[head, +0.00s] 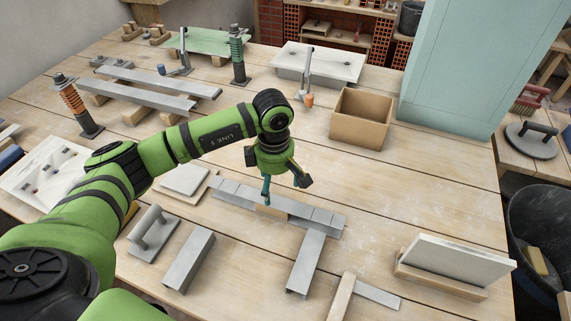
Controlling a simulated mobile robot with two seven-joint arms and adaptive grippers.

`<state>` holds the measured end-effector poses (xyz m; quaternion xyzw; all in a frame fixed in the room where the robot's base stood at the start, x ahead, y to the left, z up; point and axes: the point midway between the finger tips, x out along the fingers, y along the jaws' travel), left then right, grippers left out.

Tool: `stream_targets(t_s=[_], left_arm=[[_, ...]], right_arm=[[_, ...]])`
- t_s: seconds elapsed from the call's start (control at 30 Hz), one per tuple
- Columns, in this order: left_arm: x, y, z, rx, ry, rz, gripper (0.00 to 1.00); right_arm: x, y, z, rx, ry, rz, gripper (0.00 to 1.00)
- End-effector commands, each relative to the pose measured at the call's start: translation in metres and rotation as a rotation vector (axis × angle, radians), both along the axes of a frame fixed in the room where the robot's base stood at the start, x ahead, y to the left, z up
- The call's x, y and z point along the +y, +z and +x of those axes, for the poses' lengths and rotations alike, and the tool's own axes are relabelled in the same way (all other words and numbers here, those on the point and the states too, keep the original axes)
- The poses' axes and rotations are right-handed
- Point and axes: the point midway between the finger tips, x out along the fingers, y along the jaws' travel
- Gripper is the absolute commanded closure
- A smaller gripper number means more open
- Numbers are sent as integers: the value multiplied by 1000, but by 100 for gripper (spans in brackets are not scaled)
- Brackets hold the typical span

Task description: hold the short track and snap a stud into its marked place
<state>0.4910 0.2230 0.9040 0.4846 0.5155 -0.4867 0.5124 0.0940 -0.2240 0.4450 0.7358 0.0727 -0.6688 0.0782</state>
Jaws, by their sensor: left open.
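A short grey metal track (325,219) lies in the middle of the bench, with dark cross lines on it and a small wooden block (271,212) at its front middle. My left gripper (284,187) is open above the track's middle, one finger pointing down close to the track. Whether that finger touches it I cannot tell. A grey metal stud (306,262) lies in front, its far end at the track's right part; whether it is seated I cannot tell. Another short grey metal piece (189,261) lies apart at the left. My right gripper is out of view.
A grey float (153,234) lies left of the metal pieces. A cardboard box (359,118) stands behind, and a white board in a wooden holder (453,262) at the right. Wood and metal strips lie at the front edge. Bench between track and box is clear.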

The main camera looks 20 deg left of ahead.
Motion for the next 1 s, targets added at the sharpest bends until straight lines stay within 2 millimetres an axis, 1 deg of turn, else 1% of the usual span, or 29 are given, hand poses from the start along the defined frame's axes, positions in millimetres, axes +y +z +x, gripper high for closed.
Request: stream_targets(t_s=[0.17, 0.3, 0.5, 0.7, 0.87, 0.9, 0.97, 1.0], left_arm=[[0, -17, -2, 6, 1, 0, 16], [-1, -39, -2, 6, 2, 0, 16], [-1, -62, -1, 4, 1, -1, 16], [0, -70, -1, 1, -1, 0, 16], [0, -70, -1, 1, -1, 0, 16], [0, -70, -1, 1, -1, 0, 24], [0, -70, -1, 1, -1, -1, 48], [0, -70, -1, 1, 0, -1, 64]], right_arm=[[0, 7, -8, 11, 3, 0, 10], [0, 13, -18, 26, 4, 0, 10], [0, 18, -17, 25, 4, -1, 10], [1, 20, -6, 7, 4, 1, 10], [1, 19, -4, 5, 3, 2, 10], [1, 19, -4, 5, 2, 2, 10], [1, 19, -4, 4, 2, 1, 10], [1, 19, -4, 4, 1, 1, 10]])
